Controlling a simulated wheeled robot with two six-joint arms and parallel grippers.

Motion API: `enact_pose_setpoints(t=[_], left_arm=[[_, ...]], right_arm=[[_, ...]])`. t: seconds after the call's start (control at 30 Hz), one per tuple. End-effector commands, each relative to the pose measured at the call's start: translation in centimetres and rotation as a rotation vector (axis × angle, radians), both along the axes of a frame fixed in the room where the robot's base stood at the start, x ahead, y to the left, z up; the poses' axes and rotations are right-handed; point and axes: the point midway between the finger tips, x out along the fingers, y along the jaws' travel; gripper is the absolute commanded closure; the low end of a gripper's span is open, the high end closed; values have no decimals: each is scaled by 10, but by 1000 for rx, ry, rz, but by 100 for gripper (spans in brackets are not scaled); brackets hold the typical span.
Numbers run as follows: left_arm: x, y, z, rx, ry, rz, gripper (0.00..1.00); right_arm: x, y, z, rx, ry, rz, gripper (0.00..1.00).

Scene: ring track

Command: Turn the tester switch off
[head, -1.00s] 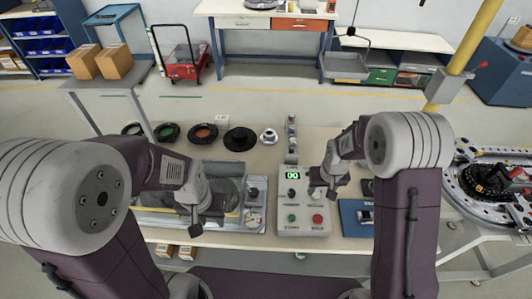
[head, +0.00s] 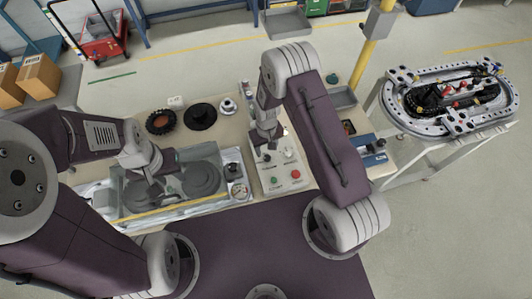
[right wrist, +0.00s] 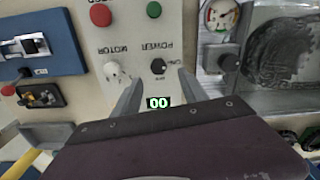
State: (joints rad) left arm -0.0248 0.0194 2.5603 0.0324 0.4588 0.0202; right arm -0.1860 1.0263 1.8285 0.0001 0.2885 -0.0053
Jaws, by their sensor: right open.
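The grey tester box (head: 280,182) stands on the bench, and its face also shows in the right wrist view (right wrist: 135,35). It carries a black POWER knob (right wrist: 158,66), a pale MOTOR knob (right wrist: 112,70), a red button (right wrist: 100,14) and a green button (right wrist: 153,9). Its display (right wrist: 158,102) is lit green and reads 00. My right gripper (right wrist: 159,78) is open over the box, its fingertips to either side of the POWER knob; contact cannot be told. In the head view, my right gripper (head: 267,154) hides the display. My left gripper (head: 163,180) is over the clear-sided tank; its jaws are unclear.
The tank (head: 125,207) with a gauge (head: 238,192) adjoins the box on the left. A blue device (head: 370,147) lies to the right. Dark rings (head: 200,116) lie behind. A ring track (head: 440,120) stands on a separate table at right, beyond a yellow post (head: 372,40).

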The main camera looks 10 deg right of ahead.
Motion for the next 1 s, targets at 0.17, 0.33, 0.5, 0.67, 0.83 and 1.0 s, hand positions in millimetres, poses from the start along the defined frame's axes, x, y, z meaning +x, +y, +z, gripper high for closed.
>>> enact_pose_setpoints(t=[0.17, 0.33, 0.5, 0.67, 0.83, 1.0], left_arm=[[0, 0, 16, 0, -1, 0, 64], [0, 0, 20, 0, -1, 0, 64], [0, 0, 20, 0, -1, 0, 64], [0, 0, 20, 0, -1, 0, 64], [0, 0, 20, 0, -1, 0, 64], [0, 0, 20, 0, -1, 0, 64]], right_arm=[[-2, 0, -32, -1, 4, 0, 49], [0, 0, -52, 0, 1, 0, 49], [0, 0, -58, 0, -2, 0, 49], [0, 0, -58, 0, -2, 0, 52], [0, 0, -57, 0, -2, 0, 100], [0, 0, -57, 0, -1, -2, 100]])
